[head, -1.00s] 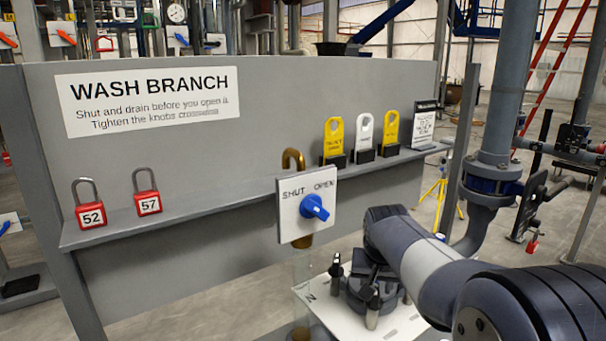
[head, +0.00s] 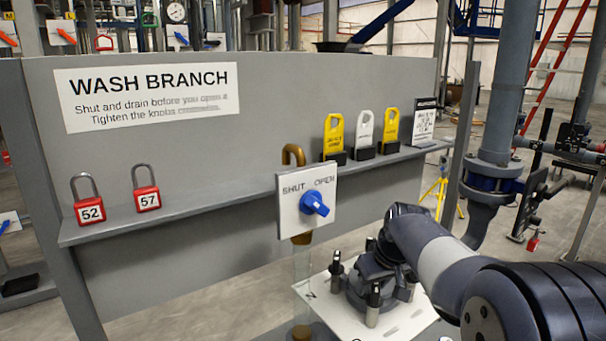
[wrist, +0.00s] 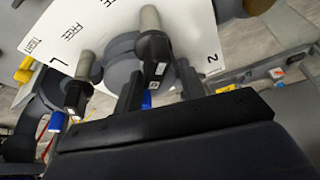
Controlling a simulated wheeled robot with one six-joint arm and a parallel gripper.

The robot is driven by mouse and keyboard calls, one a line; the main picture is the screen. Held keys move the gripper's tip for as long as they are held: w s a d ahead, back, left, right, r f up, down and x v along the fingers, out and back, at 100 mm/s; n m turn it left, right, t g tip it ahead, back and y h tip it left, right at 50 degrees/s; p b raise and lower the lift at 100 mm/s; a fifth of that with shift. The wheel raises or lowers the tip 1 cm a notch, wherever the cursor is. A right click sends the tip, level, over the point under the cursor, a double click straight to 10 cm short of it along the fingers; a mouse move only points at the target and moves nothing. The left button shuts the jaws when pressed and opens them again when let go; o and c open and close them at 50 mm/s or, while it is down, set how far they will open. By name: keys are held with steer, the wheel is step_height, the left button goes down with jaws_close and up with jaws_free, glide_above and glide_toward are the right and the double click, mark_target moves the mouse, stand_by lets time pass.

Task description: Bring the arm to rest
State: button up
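My arm comes in from the lower right of the head view and bends down over a white plate (head: 405,322) with a dark round hub (head: 360,298) and black-topped posts (head: 373,300). My gripper's fingers are hidden or cannot be told apart there. In the wrist view, my gripper (wrist: 158,80) shows two dark fingers standing apart. A black knob (wrist: 155,58) with a small label appears between or just beyond them; contact cannot be made out. The plate also shows in the wrist view (wrist: 110,22), marked FREE, with metal posts.
A grey panel (head: 200,240) with a shelf stands ahead, bearing red padlocks (head: 90,208) and yellow and white tags (head: 364,130). A SHUT/OPEN sign (head: 292,222) with a blue knob (head: 315,202) stands left of my arm. A grey pipe (head: 505,90) rises on the right.

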steer(key=shift+s+a+n+g+y, duration=0.1)
steer(key=shift+n+g+y, duration=0.2)
steer(key=shift+n, duration=0.7)
steer(key=shift+a+n+g+y, duration=0.1)
steer(key=shift+n+g+y, duration=0.15)
steer(key=shift+n, duration=0.75)
